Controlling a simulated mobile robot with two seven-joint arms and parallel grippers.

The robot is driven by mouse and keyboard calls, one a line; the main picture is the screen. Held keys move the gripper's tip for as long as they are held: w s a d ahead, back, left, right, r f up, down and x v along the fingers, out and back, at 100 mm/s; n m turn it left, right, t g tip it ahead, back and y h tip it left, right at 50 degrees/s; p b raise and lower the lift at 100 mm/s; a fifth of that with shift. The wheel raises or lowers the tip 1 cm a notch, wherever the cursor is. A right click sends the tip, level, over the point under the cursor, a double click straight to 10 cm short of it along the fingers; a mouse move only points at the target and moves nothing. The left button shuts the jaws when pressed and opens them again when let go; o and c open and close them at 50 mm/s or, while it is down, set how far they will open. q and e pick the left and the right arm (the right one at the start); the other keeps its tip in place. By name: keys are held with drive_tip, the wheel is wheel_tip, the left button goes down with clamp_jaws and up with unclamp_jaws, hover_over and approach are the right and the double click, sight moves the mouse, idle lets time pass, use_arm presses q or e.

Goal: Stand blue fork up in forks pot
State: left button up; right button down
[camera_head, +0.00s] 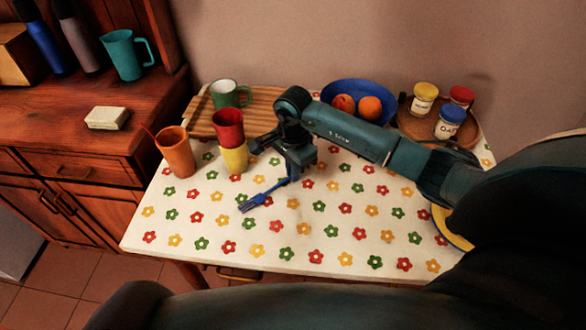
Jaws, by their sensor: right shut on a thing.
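The blue fork (262,195) slants over the flowered tablecloth near the middle of the table, its tines toward the lower left. My right gripper (290,176) is shut on the upper end of the fork. I cannot tell whether the tines touch the cloth. An orange pot (177,155) stands upright at the table's left side with a thin red utensil (150,133) leaning out of it. A yellow cup (235,158) and a red cup (229,128) are left of the gripper. No label shows which is the forks pot. My left gripper is not in view.
A wooden slatted board (198,119) with a green mug (224,93) lies at the back. A blue fruit bowl (372,90) and a round tray (408,128) with jars stand back right. A plate edge (452,238) shows at right. The front tablecloth (300,250) is clear.

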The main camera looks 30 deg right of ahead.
drive_tip(key=shift+f, duration=0.2)
drive_tip(key=c, duration=1.6)
unclamp_jaws()
drive_tip(key=shift+o, duration=0.2)
drive_tip(key=shift+r, duration=0.1)
wheel_tip(320, 180, up, 12)
drive_tip(key=shift+r+b, duration=0.15)
drive_tip(key=shift+b, duration=0.15)
